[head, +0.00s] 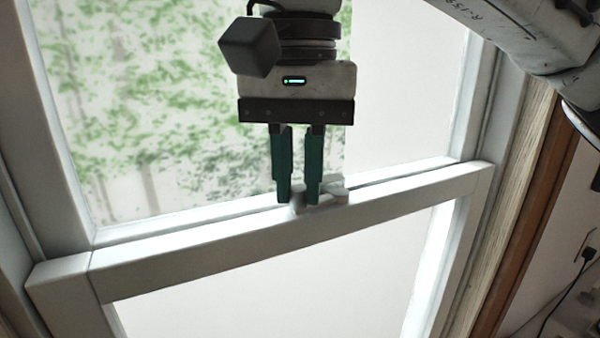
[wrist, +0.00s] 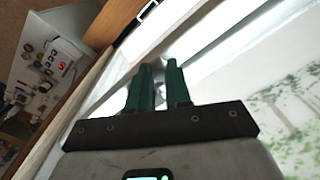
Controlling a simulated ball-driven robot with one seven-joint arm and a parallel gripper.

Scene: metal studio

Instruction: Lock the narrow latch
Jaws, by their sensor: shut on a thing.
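The narrow latch (head: 333,192) is a small white piece on top of the window's middle rail (head: 230,233). My gripper (head: 298,200) points down at the rail, its two green fingers shut on the latch with a narrow gap between them. Part of the latch shows to the right of the fingers; the rest is hidden by them. In the wrist view, my gripper (wrist: 162,66) reaches toward the white rail, and the latch is hard to make out between the fingers.
The window pane (head: 160,110) stands behind the gripper, with blurred green foliage beyond. A wooden frame edge (head: 522,190) runs down the right side. In the wrist view, a cluttered board (wrist: 50,72) lies at far left and a dark handle (wrist: 147,11) at the top.

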